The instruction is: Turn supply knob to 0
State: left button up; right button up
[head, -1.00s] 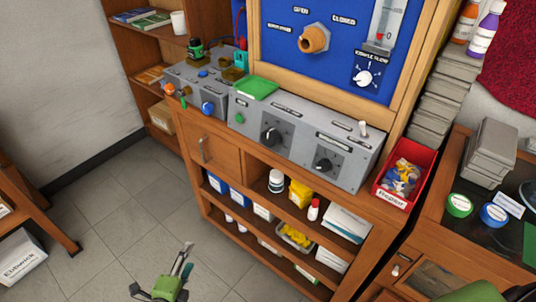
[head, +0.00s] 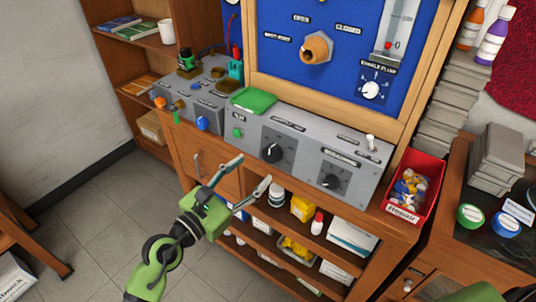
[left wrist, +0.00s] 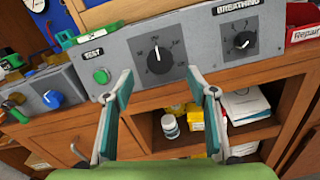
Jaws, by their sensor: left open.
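The grey test box stands on the wooden cabinet and carries two black dial knobs. The left dial knob (head: 272,152) has its white mark pointing up; it also shows in the left wrist view (left wrist: 160,60). The right dial knob (head: 331,181) sits under the breathing label and shows in the left wrist view (left wrist: 242,42). I cannot read a supply label on any of them. My left gripper (head: 254,170) is open and empty, in front of the box and below the left knob. In the left wrist view its fingers (left wrist: 159,75) flank that knob's lower side, apart from it. My right gripper is not visible.
A blue panel (head: 280,40) with a brass fitting and a white exhale flow knob (head: 371,90) rises behind the box. A green object (head: 253,101) lies on the box's top left. A red bin (head: 414,187) stands to the right. Open shelves with bottles lie below.

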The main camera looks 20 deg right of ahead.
aim_at(269, 156)
pick_arm(q)
jog(key=x, duration=0.7)
jog(key=shift+w+d, duration=0.2)
jog(key=shift+d, duration=0.05)
jog(key=c, duration=1.1)
